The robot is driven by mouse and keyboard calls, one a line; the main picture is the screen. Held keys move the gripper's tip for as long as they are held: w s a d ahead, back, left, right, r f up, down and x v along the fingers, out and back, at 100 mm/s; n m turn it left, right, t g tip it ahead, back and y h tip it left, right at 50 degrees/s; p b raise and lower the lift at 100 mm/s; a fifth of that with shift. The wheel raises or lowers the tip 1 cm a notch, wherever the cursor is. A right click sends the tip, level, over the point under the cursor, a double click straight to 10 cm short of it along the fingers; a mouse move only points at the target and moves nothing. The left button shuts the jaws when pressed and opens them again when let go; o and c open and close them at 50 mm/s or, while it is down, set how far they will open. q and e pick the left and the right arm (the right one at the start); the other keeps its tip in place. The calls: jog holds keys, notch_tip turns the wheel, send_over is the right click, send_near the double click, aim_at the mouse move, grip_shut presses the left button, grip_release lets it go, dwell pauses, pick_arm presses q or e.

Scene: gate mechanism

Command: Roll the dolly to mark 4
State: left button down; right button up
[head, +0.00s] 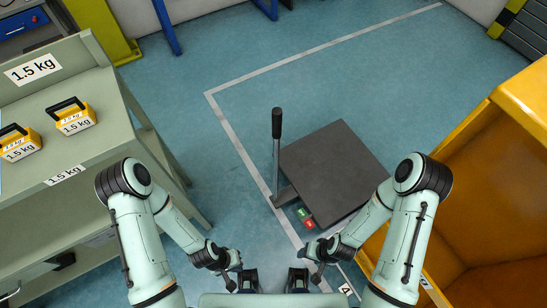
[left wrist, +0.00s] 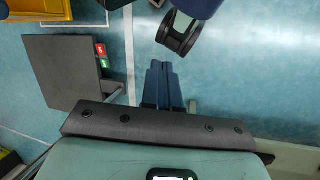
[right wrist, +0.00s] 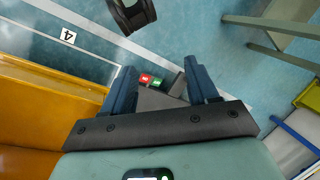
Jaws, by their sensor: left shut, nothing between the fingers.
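The dolly (head: 333,170) is a dark flat platform on the blue floor in front of me. An upright handle with a black grip (head: 277,123) stands at its left edge. A green pedal (head: 303,213) and a red pedal (head: 309,223) sit at its near corner. In the left wrist view the platform (left wrist: 66,70) lies left of my fingers. Mark 4 (head: 346,289) is a white floor label near the bottom right; it also shows in the right wrist view (right wrist: 67,36). My left gripper (head: 247,280) is shut and empty. My right gripper (head: 298,280) is open and empty. Both are apart from the dolly.
A grey-green bench (head: 88,160) with yellow 1.5 kg weights (head: 72,116) stands on the left. A large orange-yellow bin (head: 500,180) stands close on the right. White lines (head: 240,150) mark the floor; the floor beyond the dolly is clear.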

jog(key=w+r+n+t+b, duration=0.25)
jog(key=w+t+b, duration=0.25)
jog(key=w, duration=0.7)
jog(key=n+t+y+b, duration=0.2)
jog(key=n+t+b, duration=0.3)
jog(key=t+b, duration=0.6)
send_near(279, 126)
jog(key=p, duration=0.1)
jog(key=shift+t, duration=0.4)
jog(key=x, duration=1.2)
jog(key=shift+w+a+f, duration=0.1)
jog(key=shift+a+f, duration=0.1)
jog(key=shift+f, duration=0.05)
pick_arm(q)
jog(key=w+a+f+t, duration=0.1)
jog(key=w+f, duration=0.1)
jog(key=f, duration=0.6)
jog(key=w+a+f+t+y, duration=0.1)
jog(key=w+f, duration=0.1)
jog(key=f, duration=0.6)
jog(key=shift+w+a+n, duration=0.15)
jog(key=shift+w+n, duration=0.15)
jog(key=shift+w, duration=0.05)
pick_arm(e)
jog(key=shift+w+a, duration=0.2)
jog(key=shift+w, duration=0.4)
grip_shut()
